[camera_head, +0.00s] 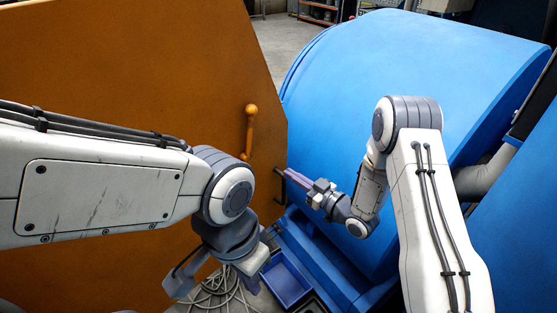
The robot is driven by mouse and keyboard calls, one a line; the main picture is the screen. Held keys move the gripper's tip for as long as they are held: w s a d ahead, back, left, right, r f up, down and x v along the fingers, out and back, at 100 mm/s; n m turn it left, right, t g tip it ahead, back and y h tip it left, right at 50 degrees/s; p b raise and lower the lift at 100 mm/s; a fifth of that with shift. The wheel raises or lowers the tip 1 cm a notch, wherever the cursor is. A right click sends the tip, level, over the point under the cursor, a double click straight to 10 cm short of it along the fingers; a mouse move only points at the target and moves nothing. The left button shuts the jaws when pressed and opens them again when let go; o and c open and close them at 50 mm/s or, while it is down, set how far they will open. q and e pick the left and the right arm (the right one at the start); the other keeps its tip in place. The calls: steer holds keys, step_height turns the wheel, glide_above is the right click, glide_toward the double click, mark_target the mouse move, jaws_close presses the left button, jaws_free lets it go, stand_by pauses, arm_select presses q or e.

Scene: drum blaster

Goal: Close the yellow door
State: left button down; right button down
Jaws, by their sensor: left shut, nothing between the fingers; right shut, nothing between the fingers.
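The yellow door (90,85) is a large orange-yellow panel filling the left of the head view, standing open beside the blue drum housing (410,85). An orange lever handle (250,130) sits near its right edge, with a dark bar handle (281,186) lower at the edge. My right gripper (291,177) is shut and empty, its fingertips pointing left at the dark handle; I cannot tell whether they touch. My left gripper (250,278) is shut and empty, low in front of the door; my wrist hides part of it.
A blue bin (286,280) stands on the floor below the grippers, beside the housing's base. Loose pale cable or hose (222,288) lies coiled left of it. A grey pipe (487,175) is at right. Open floor (285,38) shows behind the door.

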mark_target(271, 161)
steer(key=p+x, duration=0.2)
steer(key=x, duration=0.2)
steer(key=shift+w+a+r, duration=0.15)
steer(key=shift+w+a, duration=0.05)
steer(key=shift+a, duration=0.05)
steer(key=shift+w+a, duration=0.4)
steer(key=shift+w+a+f, duration=0.1)
steer(key=shift+f, duration=0.1)
